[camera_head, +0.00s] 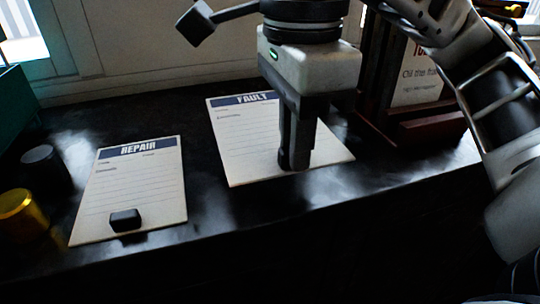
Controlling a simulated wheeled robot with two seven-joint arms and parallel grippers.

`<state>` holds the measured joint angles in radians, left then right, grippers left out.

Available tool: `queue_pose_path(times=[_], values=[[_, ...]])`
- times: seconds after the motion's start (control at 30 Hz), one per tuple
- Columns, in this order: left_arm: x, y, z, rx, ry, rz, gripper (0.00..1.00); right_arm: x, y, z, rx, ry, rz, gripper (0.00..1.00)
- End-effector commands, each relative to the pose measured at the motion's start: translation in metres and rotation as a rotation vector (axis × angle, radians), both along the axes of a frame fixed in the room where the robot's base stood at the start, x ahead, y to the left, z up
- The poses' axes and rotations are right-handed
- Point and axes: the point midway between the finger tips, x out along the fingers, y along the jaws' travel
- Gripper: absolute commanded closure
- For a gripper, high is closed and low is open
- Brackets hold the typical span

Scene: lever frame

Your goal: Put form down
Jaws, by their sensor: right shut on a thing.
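The FAULT form (235,145) is a white sheet with a blue heading, at or just above the dark desk in the middle of the view. I cannot tell whether it touches the desk. My right gripper (294,162) points down over the form's lower right part. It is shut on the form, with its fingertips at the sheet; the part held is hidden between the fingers. The REPAIR form (135,180) lies on the desk to the left, with a small black block (125,220) near its lower edge. My left gripper is out of view.
A yellow round knob (18,208) and a grey-topped cylinder (40,160) stand at the left. A dark red wooden stand (425,128) holding a printed card (418,80) is behind on the right. The desk (205,205) is bare between the two forms.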

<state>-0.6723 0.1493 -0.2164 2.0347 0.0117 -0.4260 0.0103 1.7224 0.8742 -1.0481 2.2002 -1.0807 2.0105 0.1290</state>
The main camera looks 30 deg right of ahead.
Motion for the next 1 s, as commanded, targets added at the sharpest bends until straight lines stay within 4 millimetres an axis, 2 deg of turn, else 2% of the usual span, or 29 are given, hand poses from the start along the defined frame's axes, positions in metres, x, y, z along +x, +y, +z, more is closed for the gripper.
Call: queue_pose_path(times=[0.03, 0.1, 0.23, 0.47, 0.63, 1.0], values=[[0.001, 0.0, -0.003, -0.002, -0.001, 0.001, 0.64, 0.006, -0.004, -0.014, -0.001, 0.008, -0.002, 1.0], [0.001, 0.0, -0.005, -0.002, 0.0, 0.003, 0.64, 0.015, -0.007, -0.025, 0.001, 0.007, -0.001, 1.0], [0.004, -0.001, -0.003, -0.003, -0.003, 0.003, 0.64, 0.026, -0.012, -0.038, 0.001, 0.003, 0.001, 1.0], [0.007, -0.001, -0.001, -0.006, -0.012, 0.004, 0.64, 0.035, -0.017, -0.051, 0.0, 0.003, 0.0, 1.0], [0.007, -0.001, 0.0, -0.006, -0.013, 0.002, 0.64, 0.034, -0.016, -0.075, -0.001, 0.002, 0.001, 1.0], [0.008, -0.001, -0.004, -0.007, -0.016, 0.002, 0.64, 0.034, -0.016, -0.082, 0.001, -0.001, 0.002, 1.0]])
